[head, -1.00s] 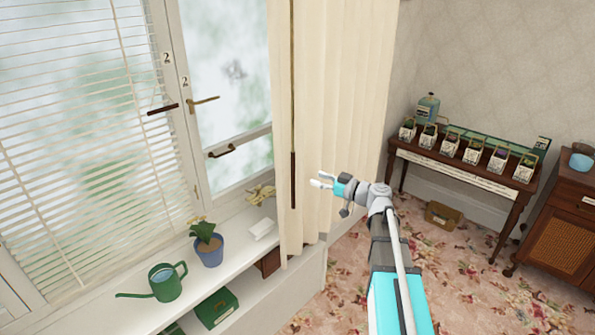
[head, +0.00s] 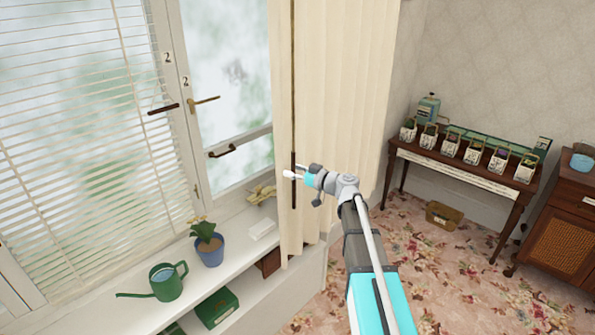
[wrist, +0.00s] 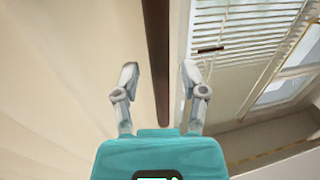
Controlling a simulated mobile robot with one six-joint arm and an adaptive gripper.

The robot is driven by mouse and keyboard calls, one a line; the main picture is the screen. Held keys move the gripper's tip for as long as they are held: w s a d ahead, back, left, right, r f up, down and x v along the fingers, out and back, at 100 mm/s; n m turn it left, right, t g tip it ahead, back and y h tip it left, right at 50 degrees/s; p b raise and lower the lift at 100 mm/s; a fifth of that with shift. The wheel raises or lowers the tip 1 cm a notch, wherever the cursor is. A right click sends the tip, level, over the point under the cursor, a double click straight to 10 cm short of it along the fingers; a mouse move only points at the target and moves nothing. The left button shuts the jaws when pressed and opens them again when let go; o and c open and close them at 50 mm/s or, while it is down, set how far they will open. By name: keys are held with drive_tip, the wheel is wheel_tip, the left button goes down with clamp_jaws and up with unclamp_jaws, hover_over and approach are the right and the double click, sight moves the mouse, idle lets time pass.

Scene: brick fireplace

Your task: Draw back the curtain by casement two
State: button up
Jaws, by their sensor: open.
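The cream curtain (head: 345,90) hangs in folds at the right side of casement two (head: 228,75), whose frame bears the number 2. A thin draw rod with a dark brown lower grip (head: 293,200) hangs in front of the curtain's left part. My gripper (head: 290,175) is open at the height of this grip. In the wrist view the dark rod (wrist: 156,40) runs down through the gap between my two spread fingers (wrist: 160,75), touching neither visibly. I cannot tell how deep it sits between them. The curtain also fills the left of the wrist view (wrist: 60,80).
The white sill (head: 150,310) below holds a green watering can (head: 165,281), a blue flowerpot (head: 209,252) and a small white block (head: 262,229). White blinds (head: 80,130) cover the left window. A table with several plant pots (head: 470,172) stands at right; patterned floor lies between.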

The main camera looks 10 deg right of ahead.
drive_tip(key=shift+c, duration=0.2)
clamp_jaws()
drive_tip(key=shift+w+d, duration=0.2)
drive_tip(key=shift+d, duration=0.15)
approach(345, 132)
drive_tip(key=x, duration=0.5)
drive_tip(key=shift+w+a+r, duration=0.1)
drive_tip(key=shift+a+r, duration=0.05)
drive_tip(key=shift+a, duration=0.05)
drive_tip(key=shift+o, duration=0.2)
unclamp_jaws()
drive_tip(key=shift+w, duration=0.1)
